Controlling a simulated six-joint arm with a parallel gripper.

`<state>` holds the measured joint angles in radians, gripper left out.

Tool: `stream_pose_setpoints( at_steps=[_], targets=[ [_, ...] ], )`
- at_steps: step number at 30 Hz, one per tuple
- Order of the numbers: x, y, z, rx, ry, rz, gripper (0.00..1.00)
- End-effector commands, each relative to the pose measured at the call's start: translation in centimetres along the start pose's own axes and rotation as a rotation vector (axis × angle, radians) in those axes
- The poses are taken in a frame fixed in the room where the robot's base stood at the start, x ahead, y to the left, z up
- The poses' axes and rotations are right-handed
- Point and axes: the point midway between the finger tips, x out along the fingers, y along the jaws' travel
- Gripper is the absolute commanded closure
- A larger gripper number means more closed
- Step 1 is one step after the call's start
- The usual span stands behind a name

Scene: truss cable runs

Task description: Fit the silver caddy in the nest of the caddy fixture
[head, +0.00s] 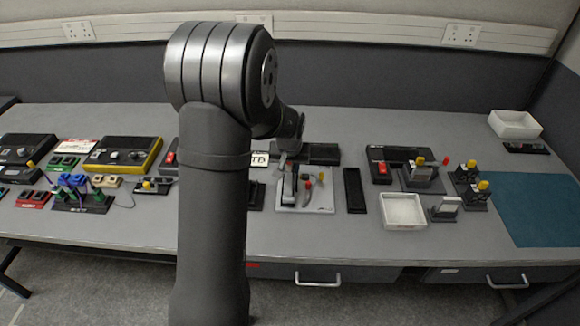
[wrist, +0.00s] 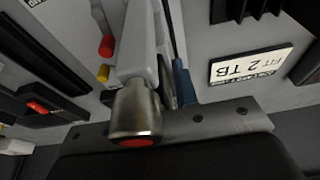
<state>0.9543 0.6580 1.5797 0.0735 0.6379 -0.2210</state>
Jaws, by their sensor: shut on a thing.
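My gripper (head: 290,160) points down over the middle of the bench and is shut on a silver-grey piece, which appears to be the silver caddy (head: 288,188). In the wrist view its rounded silver end with a red centre (wrist: 136,112) fills the middle. It stands over a pale plate with red and yellow knobs, which looks like the caddy fixture (head: 322,205). The knobs show beside the caddy in the wrist view. The nest is hidden, and I cannot tell whether the caddy touches it. The jaw tips are mostly hidden.
A black slotted strip (head: 355,190) lies right of the plate, then a white tray (head: 403,224) and a small upright card holder (head: 446,208). Dark units with yellow knobs stand behind. A label plate (wrist: 250,66) lies close by. The teal mat (head: 535,210) is clear.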

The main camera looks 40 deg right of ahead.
Motion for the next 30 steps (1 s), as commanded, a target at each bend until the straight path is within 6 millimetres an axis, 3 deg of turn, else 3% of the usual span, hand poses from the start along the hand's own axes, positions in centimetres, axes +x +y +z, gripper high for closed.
stream_pose_setpoints(
  at_steps=[30],
  targets=[
    [1.1, 0.0, 0.3, 0.0, 0.001, 0.0, 0.95]
  ],
)
